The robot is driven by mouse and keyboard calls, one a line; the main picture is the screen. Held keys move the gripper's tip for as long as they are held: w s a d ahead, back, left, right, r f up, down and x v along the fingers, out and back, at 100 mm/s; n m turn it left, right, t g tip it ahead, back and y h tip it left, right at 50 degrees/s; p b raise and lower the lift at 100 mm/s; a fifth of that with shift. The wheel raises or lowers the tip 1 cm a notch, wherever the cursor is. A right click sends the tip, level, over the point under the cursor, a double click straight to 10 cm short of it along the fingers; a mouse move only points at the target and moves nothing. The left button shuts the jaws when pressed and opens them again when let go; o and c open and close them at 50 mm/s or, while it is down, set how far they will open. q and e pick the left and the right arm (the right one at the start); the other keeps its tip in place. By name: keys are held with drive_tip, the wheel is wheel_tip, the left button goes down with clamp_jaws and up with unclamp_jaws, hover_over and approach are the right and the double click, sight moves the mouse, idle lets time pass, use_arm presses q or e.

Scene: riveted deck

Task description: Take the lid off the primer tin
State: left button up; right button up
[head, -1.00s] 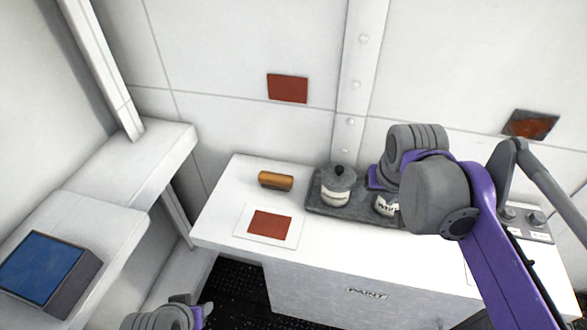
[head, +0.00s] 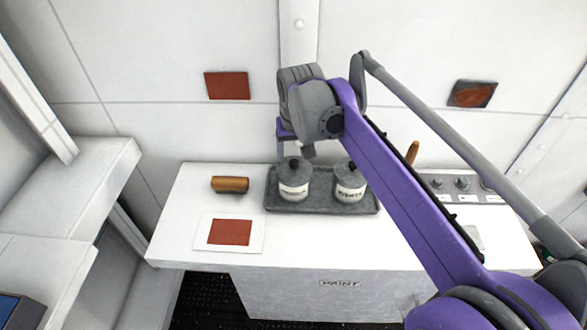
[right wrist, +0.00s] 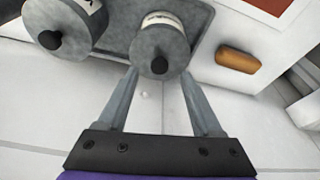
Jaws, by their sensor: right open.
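Two grey tins with black-knobbed lids stand upright on a dark tray (head: 322,205). The left tin (head: 294,190) has a label too blurred to read surely; the right tin (head: 349,190) seems to read "WHITE", so the left one appears to be the primer tin. Its lid (head: 292,171) is on. My right gripper (head: 296,152) is open and empty, just above and behind the left tin. In the right wrist view, the left tin's black knob (right wrist: 159,65) shows between the two open fingers (right wrist: 159,73), apparently without contact. My left gripper is out of view.
A brown cylinder (head: 230,185) lies left of the tray, above a white sheet with a red patch (head: 230,232). A knob panel (head: 465,188) is at the right. The wall (head: 150,60) rises close behind the bench.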

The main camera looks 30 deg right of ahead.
sight(294, 162)
drive_tip(key=x, duration=0.4)
drive_tip(key=shift+s, duration=0.1)
clamp_jaws()
